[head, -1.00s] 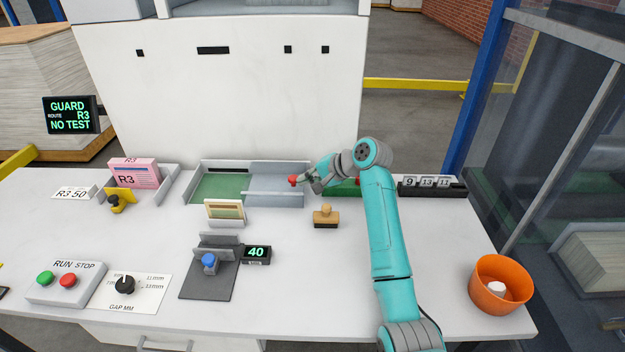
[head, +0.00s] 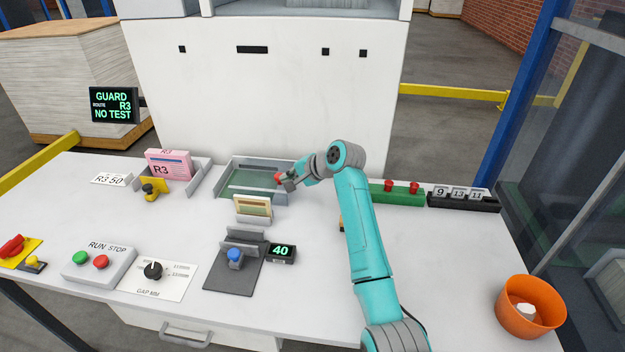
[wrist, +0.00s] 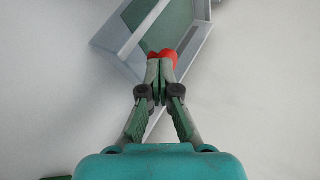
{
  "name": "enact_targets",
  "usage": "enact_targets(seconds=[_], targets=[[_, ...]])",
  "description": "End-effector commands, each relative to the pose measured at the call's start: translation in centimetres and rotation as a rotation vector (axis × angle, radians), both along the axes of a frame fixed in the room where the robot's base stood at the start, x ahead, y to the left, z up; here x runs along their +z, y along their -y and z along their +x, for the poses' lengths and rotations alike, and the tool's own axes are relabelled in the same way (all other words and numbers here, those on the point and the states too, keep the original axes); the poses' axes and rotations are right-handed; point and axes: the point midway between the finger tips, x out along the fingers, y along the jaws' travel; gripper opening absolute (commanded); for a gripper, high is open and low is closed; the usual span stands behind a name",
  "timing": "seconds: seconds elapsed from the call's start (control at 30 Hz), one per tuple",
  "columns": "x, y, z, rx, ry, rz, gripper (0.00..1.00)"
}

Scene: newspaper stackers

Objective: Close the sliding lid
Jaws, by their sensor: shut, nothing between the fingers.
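The shallow grey tray (head: 222,183) with a green floor stands at the back middle of the table. The red knob (head: 278,177) of the sliding lid shows at the tray's right part. The lid's own panel is hard to tell from the tray, and my arm hides some of that side. My gripper (head: 287,182) is shut beside the knob, on its right. In the wrist view the closed fingertips (wrist: 160,72) sit right at the red knob (wrist: 162,55), with nothing between them; whether they touch it I cannot tell. A grey strip crosses the green floor there.
A card in a small holder (head: 253,208) stands just in front of the tray. A green block with red knobs (head: 395,195) and a black number rack (head: 463,200) lie right of my arm. An orange bowl (head: 530,306) is at the front right. The right middle table is clear.

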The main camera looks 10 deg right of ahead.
Motion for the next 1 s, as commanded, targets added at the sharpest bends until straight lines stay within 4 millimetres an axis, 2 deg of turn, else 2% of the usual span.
enact_targets(seconds=[0.03,0.13,0.33,0.77,1.0], targets=[[0.0,-1.2,0.3,0.004,-0.001,-0.001,0.0],[0.0,-2.8,0.8,0.003,0.0,-0.001,0.0],[0.0,-4.5,1.5,0.0,-0.001,-0.001,0.0],[-0.1,-4.9,1.5,0.001,-0.002,-0.001,0.0],[0.1,-4.4,1.6,0.001,-0.001,0.0,0.0]])
